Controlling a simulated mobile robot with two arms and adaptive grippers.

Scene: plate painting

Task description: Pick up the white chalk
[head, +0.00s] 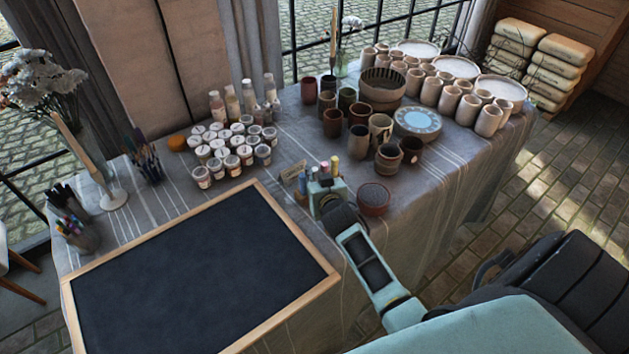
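Several upright coloured chalk sticks stand in a cluster near the table's front edge, among them a yellow one (335,165) and a reddish one (314,173). A pale stick (325,168) shows between them; it is too small to tell whether it is the white chalk. My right gripper (325,190) is right at this cluster, reaching in from the lower right. It hides the lower part of the chalks and whatever holds them. Its fingertips are too small and covered to tell if they are open or shut. My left gripper is out of view.
A wood-framed blackboard (200,270) lies left of my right gripper. A dark reddish bowl (374,198) stands close on its right. Paint jars (232,165) stand behind left, and dark cups (388,158) behind right. A small card (293,171) stands beside the chalks.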

